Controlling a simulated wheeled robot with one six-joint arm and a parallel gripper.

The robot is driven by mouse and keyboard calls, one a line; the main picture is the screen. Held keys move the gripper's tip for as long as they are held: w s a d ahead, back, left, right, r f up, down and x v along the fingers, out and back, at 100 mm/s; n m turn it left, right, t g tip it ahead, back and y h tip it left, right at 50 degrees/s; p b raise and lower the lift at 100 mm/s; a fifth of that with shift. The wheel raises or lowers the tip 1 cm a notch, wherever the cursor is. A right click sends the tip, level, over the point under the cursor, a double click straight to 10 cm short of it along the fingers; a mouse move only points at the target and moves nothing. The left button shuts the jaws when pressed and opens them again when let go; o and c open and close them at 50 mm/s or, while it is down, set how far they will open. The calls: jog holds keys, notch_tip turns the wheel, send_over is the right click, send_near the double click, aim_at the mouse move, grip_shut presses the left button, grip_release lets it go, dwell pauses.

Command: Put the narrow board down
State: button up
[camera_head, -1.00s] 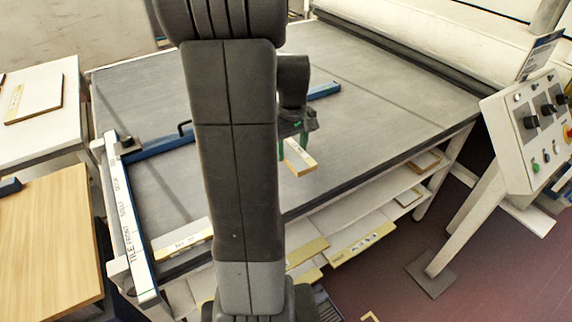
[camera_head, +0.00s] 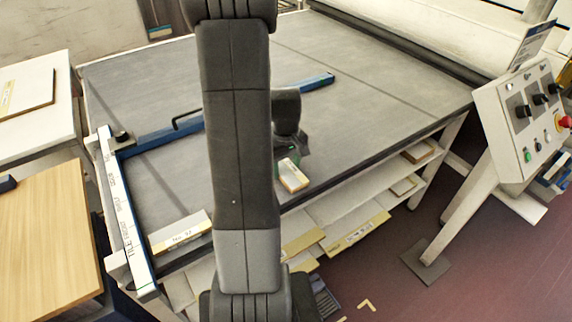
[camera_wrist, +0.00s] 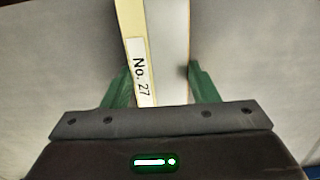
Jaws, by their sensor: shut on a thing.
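The narrow board (camera_wrist: 170,45) is pale with a cream edge strip and a label reading "No. 27". My gripper (camera_wrist: 158,80) is shut on it, with a green finger at each side. In the head view only the near end of the narrow board (camera_head: 293,177) shows, over the front part of the grey table (camera_head: 400,85). My arm hides much of the gripper there. I cannot tell whether the board touches the table top.
A blue frame bar (camera_head: 155,143) and a white lettered rail (camera_head: 122,205) bound the table's left part. Another labelled board (camera_head: 180,232) lies in the front left corner. Boards lie on shelves below (camera_head: 358,232). A control panel (camera_head: 525,115) stands right. Grey table surface is clear at right.

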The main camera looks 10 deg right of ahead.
jog(key=shift+f, duration=0.25)
jog(key=o, duration=1)
jog(key=shift+r, duration=0.1)
